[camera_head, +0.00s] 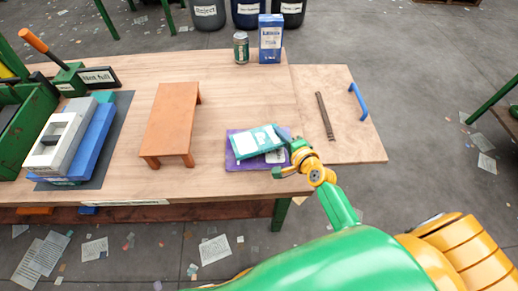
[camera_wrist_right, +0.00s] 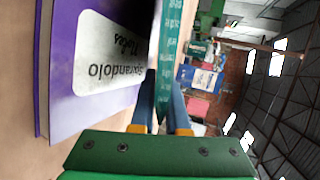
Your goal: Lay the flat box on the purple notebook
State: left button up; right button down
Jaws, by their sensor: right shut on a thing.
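The flat box (camera_head: 256,142) is teal and white, and in the head view it overlaps the purple notebook (camera_head: 236,164) on the wooden table. My right gripper (camera_head: 291,158) is shut on the box's right end. In the right wrist view the box (camera_wrist_right: 171,45) shows edge-on between the fingers, beside the notebook's labelled cover (camera_wrist_right: 62,100). A gap shows there between box and cover near the fingers; whether the box's far end touches the notebook is hidden. My left gripper is not in view.
An orange bench-like stand (camera_head: 172,118) is left of the notebook. A brown strip (camera_head: 325,116) and blue handle (camera_head: 358,101) lie right. A can (camera_head: 241,48) and blue carton (camera_head: 270,40) stand at the back. Stacked blocks (camera_head: 72,140) are far left. Table behind the notebook is clear.

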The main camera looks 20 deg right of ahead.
jog(key=c, duration=1.1)
grip_release()
jog(key=shift+s, duration=0.1)
jog(key=p+v, duration=0.3)
jog(key=v, duration=0.4)
jog(key=shift+s+d+r, duration=0.1)
jog(key=shift+s+r, duration=0.1)
jog(key=shift+s, duration=0.25)
